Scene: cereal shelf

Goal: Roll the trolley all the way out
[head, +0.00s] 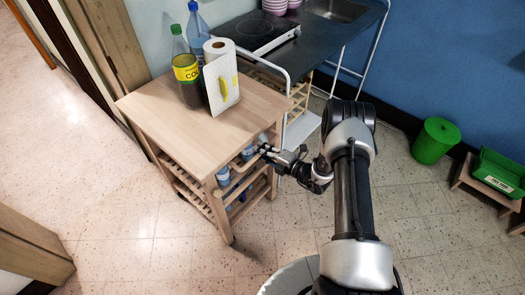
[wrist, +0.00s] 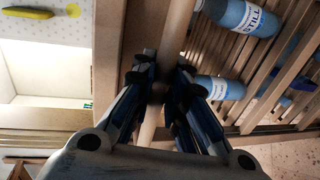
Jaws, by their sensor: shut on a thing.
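The wooden trolley (head: 165,112) stands upright on the tiled floor, with a light wood top and slatted shelves below. It stands in front of the dark kitchen counter, at the left of the head view. My gripper (head: 264,151) is at the trolley's right-hand side, just below the top. In the wrist view my gripper (wrist: 161,75) is shut on a pale wooden bar (wrist: 150,121) of the trolley, which passes between the fingers. The fingers hide part of the bar.
A cola bottle (head: 185,72), a blue-capped bottle (head: 197,28), a paper roll (head: 219,46) and a white box (head: 221,86) stand on top. Blue bottles (wrist: 243,14) lie on a shelf. The counter (head: 322,36) is behind; a green bin (head: 434,141) stands right. Front floor is clear.

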